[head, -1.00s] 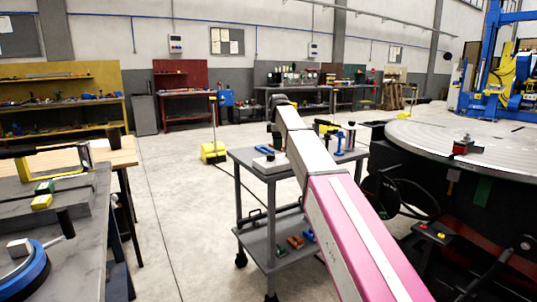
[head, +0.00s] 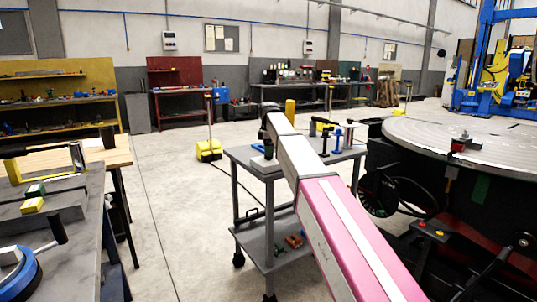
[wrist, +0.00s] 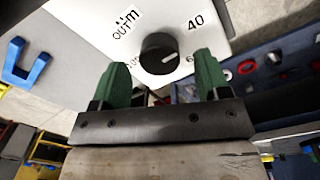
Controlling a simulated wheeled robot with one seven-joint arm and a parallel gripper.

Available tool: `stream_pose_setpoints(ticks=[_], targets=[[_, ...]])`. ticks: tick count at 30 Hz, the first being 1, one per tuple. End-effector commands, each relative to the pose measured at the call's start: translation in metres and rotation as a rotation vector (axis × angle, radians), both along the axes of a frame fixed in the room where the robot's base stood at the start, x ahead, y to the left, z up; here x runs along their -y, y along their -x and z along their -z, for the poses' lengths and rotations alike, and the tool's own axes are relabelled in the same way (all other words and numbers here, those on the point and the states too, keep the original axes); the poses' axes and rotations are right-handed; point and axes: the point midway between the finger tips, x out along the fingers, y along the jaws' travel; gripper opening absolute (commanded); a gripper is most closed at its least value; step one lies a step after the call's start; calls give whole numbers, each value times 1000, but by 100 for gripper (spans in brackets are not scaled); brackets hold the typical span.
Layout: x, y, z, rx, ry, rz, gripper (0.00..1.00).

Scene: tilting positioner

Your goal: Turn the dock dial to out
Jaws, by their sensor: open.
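The dock dial (wrist: 158,53) is a round black knob with a white pointer mark, on a white panel (wrist: 225,22) in the wrist view. The panel carries "OUT", "40" and other partly hidden marks; the pointer points right, toward a partly hidden mark starting with 6. My gripper (wrist: 158,62) is open, its two green fingers on either side of the knob's near edge. Contact with the knob cannot be told. In the head view my arm hides the gripper and dial above the grey cart (head: 240,153).
The cart top also holds blue clamp-like tools (head: 337,138) and a yellow cylinder (head: 290,107). A large round turntable (head: 470,140) stands right of the cart. A workbench (head: 75,225) is at the left, with open floor between it and the cart.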

Motion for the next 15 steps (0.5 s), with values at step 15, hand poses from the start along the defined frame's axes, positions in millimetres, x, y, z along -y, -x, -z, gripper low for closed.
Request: stream_pose_setpoints(ticks=[15], targets=[[0, -1, 19, 1, 0, 0, 69]])
